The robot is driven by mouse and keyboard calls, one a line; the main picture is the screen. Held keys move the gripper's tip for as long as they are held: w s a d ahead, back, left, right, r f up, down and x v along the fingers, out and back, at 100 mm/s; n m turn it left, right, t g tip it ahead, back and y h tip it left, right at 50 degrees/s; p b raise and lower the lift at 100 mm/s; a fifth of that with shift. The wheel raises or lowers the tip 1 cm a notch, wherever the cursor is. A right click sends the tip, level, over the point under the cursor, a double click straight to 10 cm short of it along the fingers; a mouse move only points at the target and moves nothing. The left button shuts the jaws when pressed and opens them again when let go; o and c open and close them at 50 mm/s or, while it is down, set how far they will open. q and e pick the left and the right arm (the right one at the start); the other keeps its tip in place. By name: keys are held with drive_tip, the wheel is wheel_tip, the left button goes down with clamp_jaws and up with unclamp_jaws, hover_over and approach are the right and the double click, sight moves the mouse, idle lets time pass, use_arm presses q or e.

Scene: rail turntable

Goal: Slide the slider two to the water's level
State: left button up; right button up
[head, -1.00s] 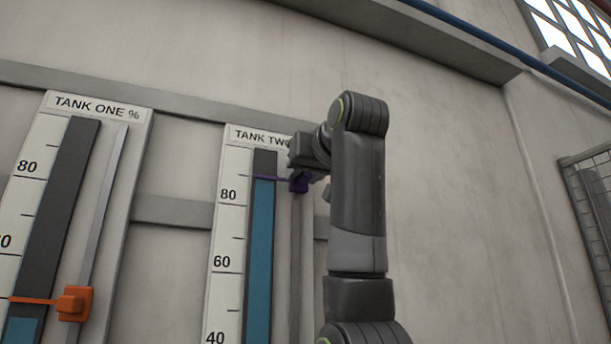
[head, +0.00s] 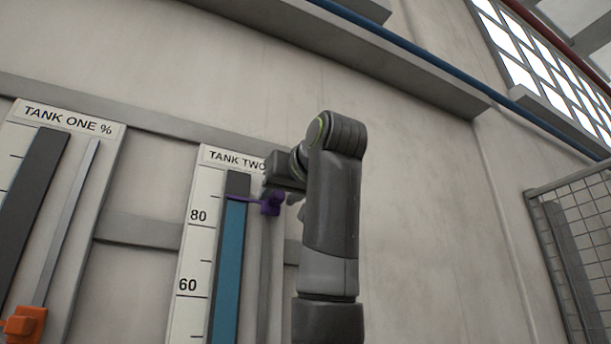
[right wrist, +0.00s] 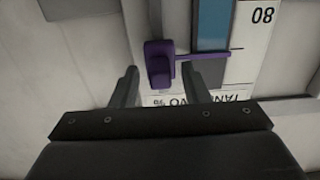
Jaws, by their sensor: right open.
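The purple slider two (head: 271,203) sits on the rail right of the tank two gauge (head: 201,245), a little above the 80 mark. Its thin pointer reaches left across the tube at about the top of the blue water (head: 229,270). The slider also shows upside down in the right wrist view (right wrist: 158,64), its pointer at the blue's edge. My right gripper (right wrist: 158,80) is open, one finger on each side of the knob, with visible gaps. In the head view my right gripper (head: 279,186) partly hides the TANK TWO label and the rail. My left gripper is out of view.
The tank one gauge (head: 62,121) stands at the left with an orange slider (head: 24,324) low on its rail. A grey horizontal bar (head: 140,230) runs behind the gauges. The wall right of my arm is bare up to a mesh panel (head: 580,230).

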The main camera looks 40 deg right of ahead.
drive_tip(key=b+v, duration=0.5)
drive_tip(key=v, duration=1.1)
